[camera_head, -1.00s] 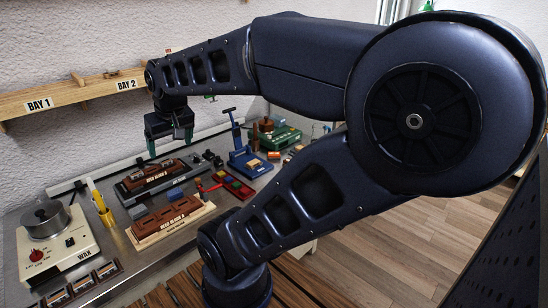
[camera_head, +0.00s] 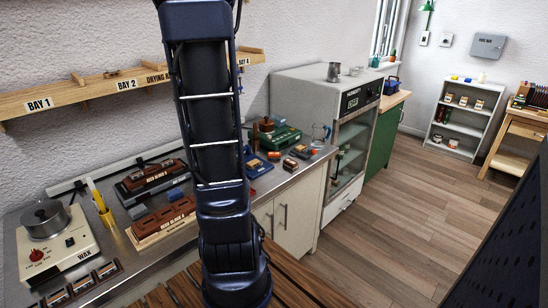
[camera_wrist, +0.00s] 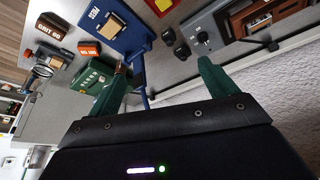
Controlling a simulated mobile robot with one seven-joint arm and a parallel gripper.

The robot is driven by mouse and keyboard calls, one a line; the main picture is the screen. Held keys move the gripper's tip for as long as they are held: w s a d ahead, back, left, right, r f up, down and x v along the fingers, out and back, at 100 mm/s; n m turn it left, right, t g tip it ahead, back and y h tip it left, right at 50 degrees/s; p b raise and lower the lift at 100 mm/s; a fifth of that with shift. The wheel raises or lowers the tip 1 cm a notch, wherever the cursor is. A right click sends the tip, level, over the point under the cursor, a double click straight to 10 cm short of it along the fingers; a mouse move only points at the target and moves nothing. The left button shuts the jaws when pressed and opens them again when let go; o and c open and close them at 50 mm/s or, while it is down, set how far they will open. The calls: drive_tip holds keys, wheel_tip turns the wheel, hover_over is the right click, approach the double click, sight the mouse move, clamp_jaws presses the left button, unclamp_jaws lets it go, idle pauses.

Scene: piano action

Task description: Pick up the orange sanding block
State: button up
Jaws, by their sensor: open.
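The orange sanding block (camera_wrist: 89,49) lies on the bench in the wrist view, between a blue tool and a green machine, with printed lettering on its side. In the head view it appears to be the small orange block (camera_head: 274,156) just right of my arm. My gripper (camera_wrist: 165,80) shows its two green fingers spread wide in the wrist view, with nothing held between them. The block is apart from the fingers, up and left of them in that picture. In the head view my arm hides the gripper.
A dark red block marked GRIT (camera_wrist: 50,27) and another small block (camera_wrist: 55,62) lie near the orange one. The blue tool (camera_wrist: 138,40) and green machine (camera_wrist: 92,90) stand close by. The wall shelf (camera_head: 100,92) runs above the bench. Reed blocks (camera_head: 165,215) and a wax pot (camera_head: 47,220) stand left.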

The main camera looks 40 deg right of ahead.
drive_tip(key=s+d+f+m, duration=0.1)
drive_tip(key=d+f, duration=0.2)
drive_tip(key=d, duration=0.4)
drive_tip(key=d+f+m, duration=0.1)
drive_tip(key=d+f, duration=0.3)
drive_tip(key=d, duration=0.3)
drive_tip(key=m, duration=0.2)
approach(274, 153)
drive_tip(key=f, duration=0.2)
drive_tip(key=w+f, duration=0.1)
drive_tip(key=shift+a+g+h, duration=0.3)
drive_tip(key=shift+a+h, duration=0.05)
drive_tip(key=shift+h, duration=0.05)
drive_tip(key=shift+d+x, duration=0.15)
drive_tip(key=shift+x, duration=1.25)
drive_tip(key=shift+d+x, duration=0.1)
drive_tip(key=shift+x, duration=1.25)
drive_tip(key=c, duration=1.2)
drive_tip(key=shift+o, duration=0.2)
drive_tip(key=shift+r, duration=0.15)
wheel_tip(274, 153, up, 20)
